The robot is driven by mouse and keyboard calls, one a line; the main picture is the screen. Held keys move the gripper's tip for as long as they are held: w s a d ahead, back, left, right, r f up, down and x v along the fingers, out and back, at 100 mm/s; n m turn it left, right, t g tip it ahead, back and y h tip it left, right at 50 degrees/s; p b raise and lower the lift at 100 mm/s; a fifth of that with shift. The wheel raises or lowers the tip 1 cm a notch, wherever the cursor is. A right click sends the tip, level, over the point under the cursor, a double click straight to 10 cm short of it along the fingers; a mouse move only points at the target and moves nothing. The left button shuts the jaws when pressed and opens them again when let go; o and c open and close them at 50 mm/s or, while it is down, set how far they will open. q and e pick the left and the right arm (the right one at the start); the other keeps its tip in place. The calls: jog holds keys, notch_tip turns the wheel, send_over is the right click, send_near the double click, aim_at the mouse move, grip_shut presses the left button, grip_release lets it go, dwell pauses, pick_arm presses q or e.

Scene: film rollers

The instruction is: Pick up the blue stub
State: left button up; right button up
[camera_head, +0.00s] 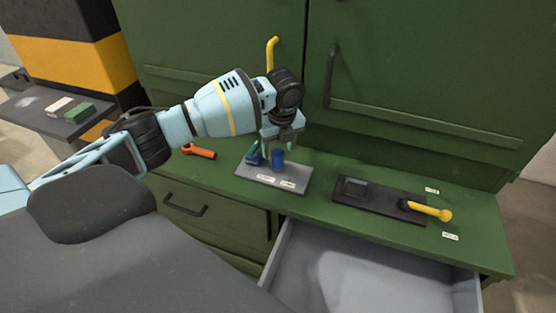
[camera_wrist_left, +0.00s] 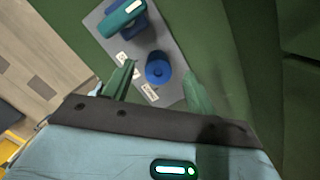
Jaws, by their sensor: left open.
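The blue stub (camera_head: 278,159) is a short upright cylinder on a grey plate (camera_head: 249,172) on the green bench. In the left wrist view the blue stub (camera_wrist_left: 158,68) appears between my two green fingers, with gaps on both sides. My left gripper (camera_head: 281,147) is open, just above and around the line of the stub; contact does not show. A teal and blue piece (camera_head: 254,154) stands on the same plate, left of the stub. It also shows in the left wrist view (camera_wrist_left: 122,18). My right gripper is not in view.
An orange tool (camera_head: 199,151) lies left of the plate. A dark board (camera_head: 379,206) with a yellow-handled part (camera_head: 430,210) lies to the right. A drawer (camera_head: 365,275) stands open below the bench. Green cabinet doors (camera_head: 420,70) rise behind.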

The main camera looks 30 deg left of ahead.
aim_at(278, 152)
pick_arm(q)
jog(key=shift+f, duration=0.45)
jog(key=f, duration=0.4)
jog(key=shift+a, duration=0.25)
jog(key=shift+w, duration=0.1)
grip_shut()
jog(key=shift+r, duration=0.1)
